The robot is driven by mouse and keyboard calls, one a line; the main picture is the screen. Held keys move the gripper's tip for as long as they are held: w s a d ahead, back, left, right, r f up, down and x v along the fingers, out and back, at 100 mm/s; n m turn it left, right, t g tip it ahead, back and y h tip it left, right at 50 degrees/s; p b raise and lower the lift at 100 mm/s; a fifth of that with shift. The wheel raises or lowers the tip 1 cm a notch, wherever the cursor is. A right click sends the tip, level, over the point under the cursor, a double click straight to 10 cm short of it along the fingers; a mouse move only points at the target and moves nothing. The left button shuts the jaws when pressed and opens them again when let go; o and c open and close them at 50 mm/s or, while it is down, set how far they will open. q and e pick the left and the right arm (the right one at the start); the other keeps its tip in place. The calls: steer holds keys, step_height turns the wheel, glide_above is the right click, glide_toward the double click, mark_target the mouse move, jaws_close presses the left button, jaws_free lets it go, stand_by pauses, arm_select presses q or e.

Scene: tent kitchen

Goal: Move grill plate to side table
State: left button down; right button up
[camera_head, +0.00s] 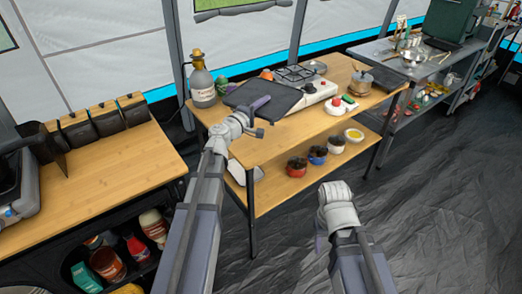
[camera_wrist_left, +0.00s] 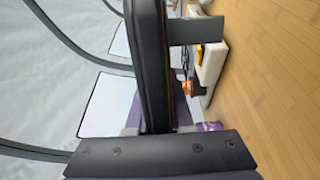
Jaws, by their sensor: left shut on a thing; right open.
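The dark grill plate (camera_head: 272,95) is at the wooden table with the stove, just left of the white gas stove (camera_head: 318,92). My left gripper (camera_head: 257,106) is shut on the plate's near edge. In the left wrist view the plate (camera_wrist_left: 150,60) is a dark edge-on strip rising from between the fingers, beside the stove (camera_wrist_left: 212,66). I cannot tell whether the plate touches anything below. My right gripper (camera_head: 319,243) is open and empty, low in front of the table, mostly hidden by its wrist. A second wooden table (camera_head: 95,185) stands at the left.
A grey bottle (camera_head: 202,88) stands behind the plate's left side. A floor gap separates the tables.

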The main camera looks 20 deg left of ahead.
arm_select(q)
steer(key=f, duration=0.1)
steer(key=f+b, duration=0.2)
steer(key=shift+s+a+f, duration=0.3)
steer(key=shift+s+a, duration=0.05)
steer(key=shift+s, duration=0.05)
arm_select(e)
step_height(320, 180, down, 4)
steer(key=shift+r, duration=0.2)
steer(key=shift+f, duration=0.1)
arm_select(q)
step_height(320, 180, down, 6)
steer(key=b, duration=0.6)
steer(key=shift+f, duration=0.1)
arm_select(e)
step_height(320, 180, down, 6)
arm_select(q)
step_height(320, 180, down, 4)
steer(key=b, duration=0.4)
steer(key=shift+r, duration=0.2)
arm_select(e)
step_height(320, 180, down, 4)
steer(key=shift+r, duration=0.15)
arm_select(q)
steer(key=shift+f, duration=0.1)
